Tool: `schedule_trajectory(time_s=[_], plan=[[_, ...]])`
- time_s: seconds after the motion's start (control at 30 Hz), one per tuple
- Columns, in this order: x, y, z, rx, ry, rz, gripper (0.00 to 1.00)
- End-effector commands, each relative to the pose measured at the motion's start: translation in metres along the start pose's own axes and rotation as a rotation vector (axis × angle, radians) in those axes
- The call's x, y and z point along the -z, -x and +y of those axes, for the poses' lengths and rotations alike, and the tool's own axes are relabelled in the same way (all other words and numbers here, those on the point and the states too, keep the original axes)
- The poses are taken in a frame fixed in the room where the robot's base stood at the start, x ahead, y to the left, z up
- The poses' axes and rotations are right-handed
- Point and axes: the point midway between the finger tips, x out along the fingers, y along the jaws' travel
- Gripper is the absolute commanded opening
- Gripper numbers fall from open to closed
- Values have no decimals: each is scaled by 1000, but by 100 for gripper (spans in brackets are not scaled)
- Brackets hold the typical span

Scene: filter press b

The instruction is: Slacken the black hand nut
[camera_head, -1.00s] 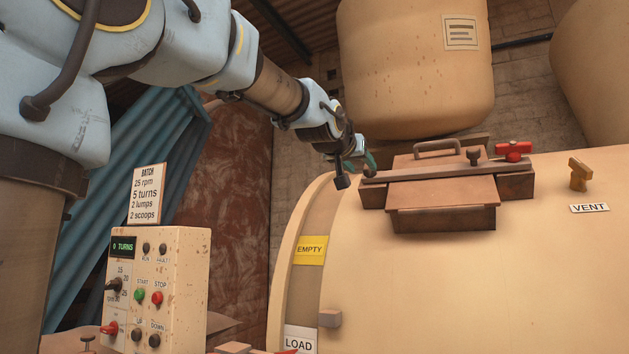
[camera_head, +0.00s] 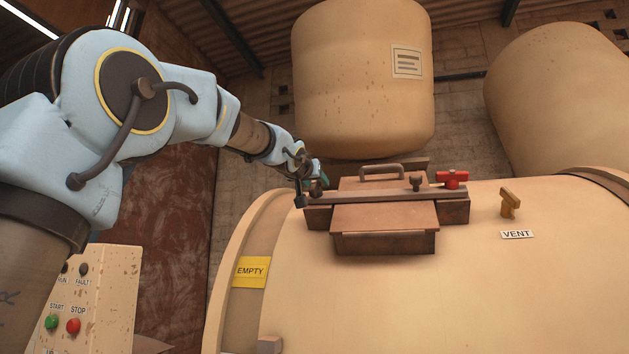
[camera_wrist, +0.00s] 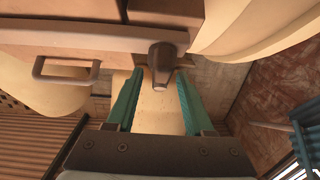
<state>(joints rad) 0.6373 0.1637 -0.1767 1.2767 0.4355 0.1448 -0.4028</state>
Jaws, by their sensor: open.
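The black hand nut (camera_wrist: 162,58) shows in the wrist view as a dark knob with short side arms, at the end of the hatch's clamp bar (camera_wrist: 90,38). My gripper (camera_wrist: 154,82) is open. Its two teal fingers reach towards the nut, and the nut's near end shows between the fingertips. I cannot tell whether a finger touches it. In the head view my gripper (camera_head: 318,184) is at the left end of the clamp bar (camera_head: 390,195), and I cannot make out the nut clearly there.
A hatch lid (camera_head: 385,217) with a loop handle (camera_head: 382,170) sits on the cream drum. A dark knob (camera_head: 416,181) and a red handle (camera_head: 452,179) stand towards the bar's right end. A control box (camera_head: 105,300) stands lower left.

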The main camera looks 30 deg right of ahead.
Motion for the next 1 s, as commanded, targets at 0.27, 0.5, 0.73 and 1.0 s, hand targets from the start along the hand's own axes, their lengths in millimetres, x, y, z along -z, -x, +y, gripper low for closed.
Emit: schedule_trajectory(time_s=[0.27, 0.5, 0.73, 1.0], plan=[[0, -1, 0, 1, 0, 1, 52], [0, -1, 0, 1, 0, 0, 26], [0, -1, 0, 1, 0, 0, 0], [0, -1, 0, 1, 0, 0, 0]])
